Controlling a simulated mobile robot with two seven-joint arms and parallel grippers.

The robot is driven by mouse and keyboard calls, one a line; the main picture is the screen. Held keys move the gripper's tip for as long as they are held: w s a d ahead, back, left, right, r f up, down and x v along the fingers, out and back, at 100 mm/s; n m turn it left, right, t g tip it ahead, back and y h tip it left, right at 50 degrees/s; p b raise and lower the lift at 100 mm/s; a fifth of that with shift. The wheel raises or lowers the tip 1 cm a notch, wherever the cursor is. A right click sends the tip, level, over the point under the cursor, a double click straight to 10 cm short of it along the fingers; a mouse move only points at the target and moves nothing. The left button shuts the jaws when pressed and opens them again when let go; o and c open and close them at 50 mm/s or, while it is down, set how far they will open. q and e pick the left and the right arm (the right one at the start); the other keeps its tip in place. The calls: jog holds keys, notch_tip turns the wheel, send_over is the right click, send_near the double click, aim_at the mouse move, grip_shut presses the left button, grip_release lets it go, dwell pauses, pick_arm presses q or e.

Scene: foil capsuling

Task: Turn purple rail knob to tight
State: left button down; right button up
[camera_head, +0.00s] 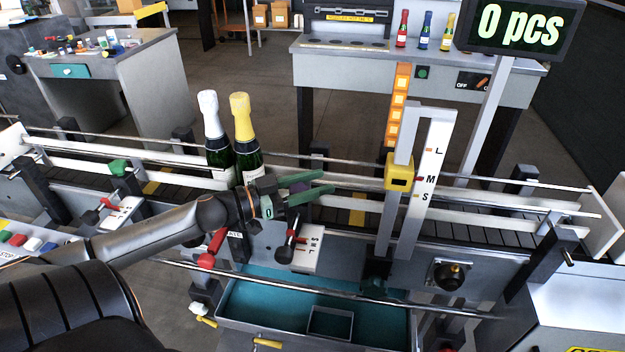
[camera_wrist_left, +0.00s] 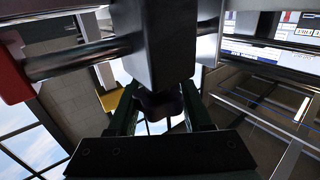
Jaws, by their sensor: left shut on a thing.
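My left gripper (camera_head: 318,184) reaches in from the left to the front guide rail of the conveyor, just right of two bottles. Its green fingers are around the purple rail knob (camera_head: 300,187), which is mostly hidden behind them in the head view. In the left wrist view the knob (camera_wrist_left: 160,104) looks dark and sits between the two fingers (camera_wrist_left: 160,118), below a grey block on a rod. The knob's tightness cannot be told. My right gripper is not in view.
A white-capped bottle (camera_head: 213,135) and a yellow-capped bottle (camera_head: 243,137) stand close by on the conveyor. A green knob (camera_head: 118,167) is further left. An L-M-S scale post (camera_head: 431,165) rises to the right. A teal-lined drawer (camera_head: 265,300) lies below.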

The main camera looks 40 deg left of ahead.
pick_arm(q)
jog(key=m+g+h+b, duration=0.3)
jog(key=s+d+m+g+h+b, duration=0.1)
jog(key=m+g+h+b, duration=0.2)
jog(key=g+b, duration=0.1)
jog(key=s+m+g+h+b, duration=0.1)
jog(key=m+g+h+b, duration=0.2)
jog(key=b, duration=0.1)
jog(key=shift+d+f, duration=0.1)
jog(key=shift+d, duration=0.3)
dwell(0.3)
jog(key=shift+c, duration=1.6)
grip_release()
jog(key=shift+r, duration=0.2)
